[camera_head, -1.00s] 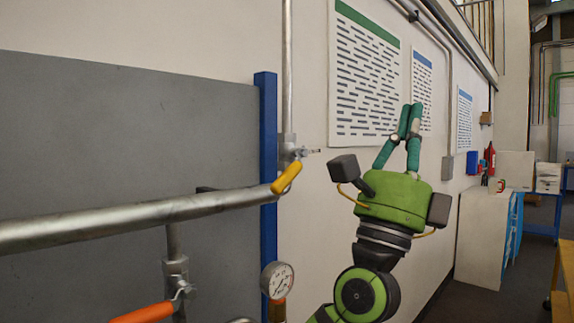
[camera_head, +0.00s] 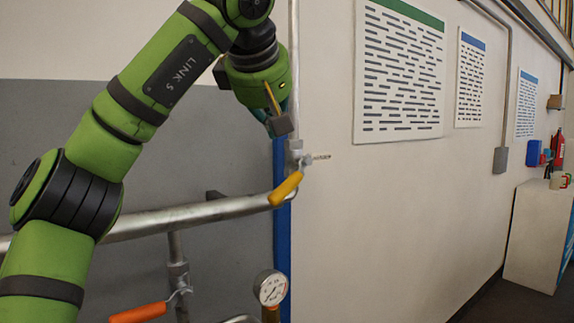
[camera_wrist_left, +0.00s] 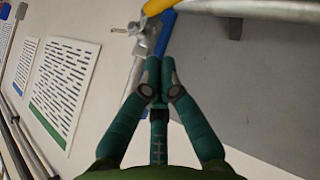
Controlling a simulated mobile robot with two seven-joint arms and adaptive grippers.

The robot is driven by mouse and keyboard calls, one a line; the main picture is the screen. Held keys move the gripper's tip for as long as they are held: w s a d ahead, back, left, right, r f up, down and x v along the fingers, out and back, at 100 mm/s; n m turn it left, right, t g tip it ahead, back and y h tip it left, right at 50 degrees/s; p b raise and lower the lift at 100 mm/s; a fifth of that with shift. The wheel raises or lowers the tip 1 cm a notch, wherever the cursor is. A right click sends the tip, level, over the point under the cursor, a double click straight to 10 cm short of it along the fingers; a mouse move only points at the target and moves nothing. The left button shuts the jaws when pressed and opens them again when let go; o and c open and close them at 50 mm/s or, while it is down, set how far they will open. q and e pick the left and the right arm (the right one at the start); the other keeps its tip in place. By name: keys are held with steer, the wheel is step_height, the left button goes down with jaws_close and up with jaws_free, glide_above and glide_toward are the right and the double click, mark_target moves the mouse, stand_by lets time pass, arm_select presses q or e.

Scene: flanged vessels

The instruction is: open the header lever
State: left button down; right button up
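A yellow lever (camera_head: 285,188) slants down-left from a metal valve (camera_head: 297,160) beside the end of the horizontal pipe. An orange lever (camera_head: 139,313) lies at a lower valve on the left. I cannot tell for sure which is the header lever. My left gripper (camera_head: 272,122) is just above the yellow lever's valve, apart from the lever, its fingers partly hidden by its own housing. In the left wrist view its teal fingers (camera_wrist_left: 160,62) are drawn together with nothing between them, and the yellow lever (camera_wrist_left: 158,7) shows at the top edge. My right gripper is out of view.
The horizontal pipe (camera_head: 205,211) runs left across a grey panel (camera_head: 225,150). A blue post (camera_head: 284,240) and a vertical pipe stand by the valve. A pressure gauge (camera_head: 271,288) is below.

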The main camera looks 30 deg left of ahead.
arm_select(q)
steer(key=s+a+y, duration=0.1)
steer(key=s+a, duration=0.1)
steer(key=a, duration=0.1)
steer(key=p, duration=0.2)
glide_above(272, 194)
step_height(272, 194, down, 8)
steer(key=f, duration=0.1)
steer(key=shift+f+n+g, duration=0.3)
steer(key=shift+n+g, duration=0.1)
